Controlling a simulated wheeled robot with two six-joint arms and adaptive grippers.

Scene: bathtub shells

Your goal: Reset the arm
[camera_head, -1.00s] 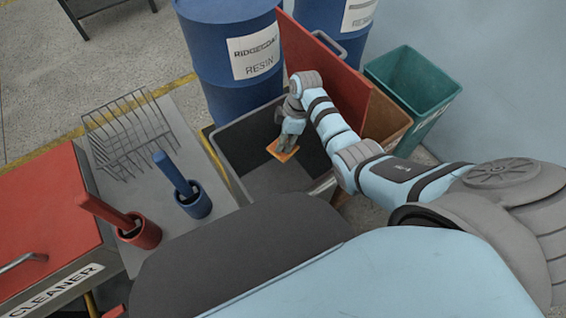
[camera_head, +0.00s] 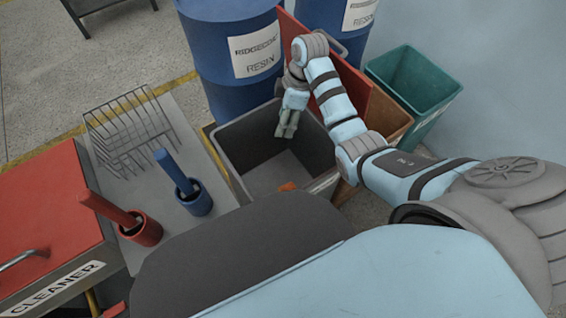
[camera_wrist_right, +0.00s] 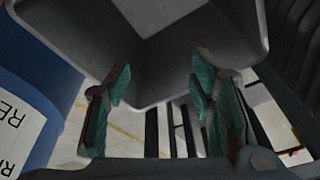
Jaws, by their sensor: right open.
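My right gripper (camera_head: 286,130) is over the far part of a dark grey open bin (camera_head: 240,178) in the head view. It is open and empty. In the right wrist view its two green-padded fingers (camera_wrist_right: 160,95) stand apart with nothing between them, with the bin wall (camera_wrist_right: 185,50) beyond. My left gripper is not in view.
Blue resin drums (camera_head: 235,60) and a red panel (camera_head: 352,90) stand behind the bin. A teal bin (camera_head: 420,85) is at the right. At the left are a wire rack (camera_head: 125,125), blue holder (camera_head: 196,200), red holder (camera_head: 145,230) and red cleaner cabinet (camera_head: 45,215).

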